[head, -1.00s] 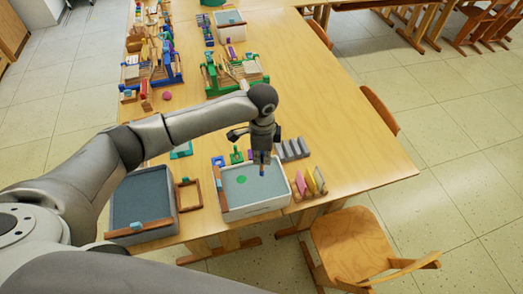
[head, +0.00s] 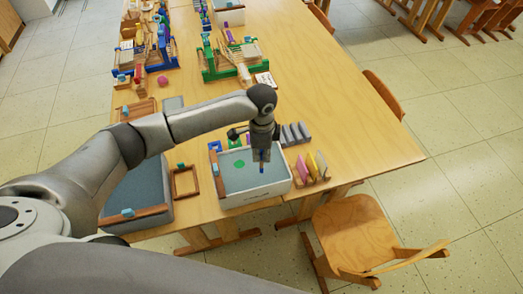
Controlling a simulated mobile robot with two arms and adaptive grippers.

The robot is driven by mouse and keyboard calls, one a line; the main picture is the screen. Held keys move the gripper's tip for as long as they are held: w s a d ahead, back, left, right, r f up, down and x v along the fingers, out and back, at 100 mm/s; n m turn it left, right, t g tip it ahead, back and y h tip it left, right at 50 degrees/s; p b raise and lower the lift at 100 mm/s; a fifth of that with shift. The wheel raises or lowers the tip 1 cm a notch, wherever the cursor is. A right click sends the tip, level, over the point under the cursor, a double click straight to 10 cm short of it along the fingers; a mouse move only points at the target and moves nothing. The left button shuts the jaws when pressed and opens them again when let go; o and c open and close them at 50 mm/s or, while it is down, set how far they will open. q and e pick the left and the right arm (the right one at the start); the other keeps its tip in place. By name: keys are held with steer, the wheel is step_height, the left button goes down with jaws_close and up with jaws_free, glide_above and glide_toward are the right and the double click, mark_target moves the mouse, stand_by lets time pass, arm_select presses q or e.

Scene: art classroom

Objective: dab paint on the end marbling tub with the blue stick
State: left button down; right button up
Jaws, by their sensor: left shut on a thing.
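The white marbling tub (head: 257,197) stands near the front end of the wooden table, with grey-blue liquid in it and a green spot (head: 239,163) on the surface. My left gripper (head: 262,152) points down over the right part of this tub. It is shut on the blue stick (head: 262,167), whose lower end is over the liquid. I cannot tell whether the tip touches the surface. My right gripper is not in view.
A second, larger tub (head: 135,214) stands to the left, partly behind my arm. A wooden frame (head: 185,182) lies between the tubs. A rack with pink and yellow pieces (head: 311,170) and grey blocks (head: 294,134) stand to the right. A chair (head: 352,225) stands at the table end.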

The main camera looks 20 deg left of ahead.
arm_select(q)
steer(key=shift+f, duration=0.3)
stand_by(0.5)
steer(key=shift+r, duration=0.15)
step_height(320, 180, up, 5)
steer(key=p, duration=0.5)
steer(key=shift+r+p, duration=0.65)
steer(key=shift+r, duration=1.7)
